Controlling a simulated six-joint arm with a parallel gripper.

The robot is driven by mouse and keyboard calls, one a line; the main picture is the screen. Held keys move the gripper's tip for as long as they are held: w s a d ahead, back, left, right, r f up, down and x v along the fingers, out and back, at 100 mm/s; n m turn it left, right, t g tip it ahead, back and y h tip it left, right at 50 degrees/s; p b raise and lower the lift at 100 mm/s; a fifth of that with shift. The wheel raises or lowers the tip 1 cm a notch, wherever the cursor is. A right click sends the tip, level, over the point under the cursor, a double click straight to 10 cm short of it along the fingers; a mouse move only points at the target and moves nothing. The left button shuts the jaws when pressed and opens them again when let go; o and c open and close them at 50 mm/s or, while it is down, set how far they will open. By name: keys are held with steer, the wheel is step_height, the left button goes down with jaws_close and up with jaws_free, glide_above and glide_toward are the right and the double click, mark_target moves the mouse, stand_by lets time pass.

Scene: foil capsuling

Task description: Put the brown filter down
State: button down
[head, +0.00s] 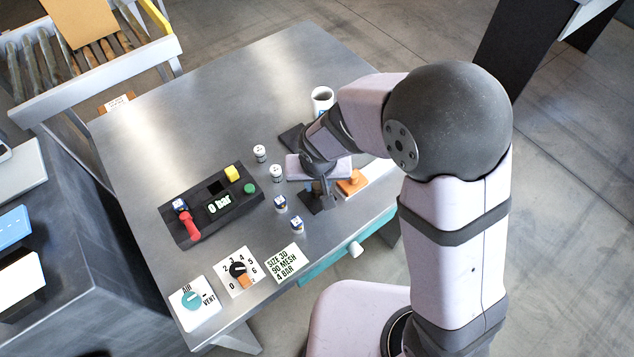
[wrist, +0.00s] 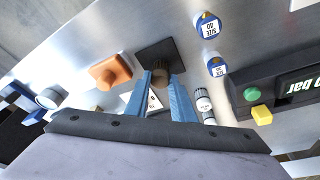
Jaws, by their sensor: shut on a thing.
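My gripper (wrist: 161,80) is shut on the brown filter (wrist: 160,79), a small ribbed brown piece between the two blue fingertips in the wrist view. It is over or on a dark square pad (wrist: 156,55); I cannot tell whether the filter touches the pad. In the head view my gripper (head: 318,190) points down near the front right of the steel table (head: 215,120), above the same dark pad (head: 312,205). The filter is too small and covered to make out there.
A white cup (head: 322,99) and another dark pad (head: 291,138) are behind. The table's far left is clear.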

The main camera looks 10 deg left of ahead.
steer(key=shift+f, duration=0.4)
steer(key=shift+f, duration=0.2)
steer(key=c, duration=1.5)
jaws_free()
steer(key=shift+r, duration=0.2)
steer(key=shift+r, duration=0.45)
steer(key=b+v, duration=0.1)
steer(key=v, duration=1)
steer(key=shift+s, duration=0.25)
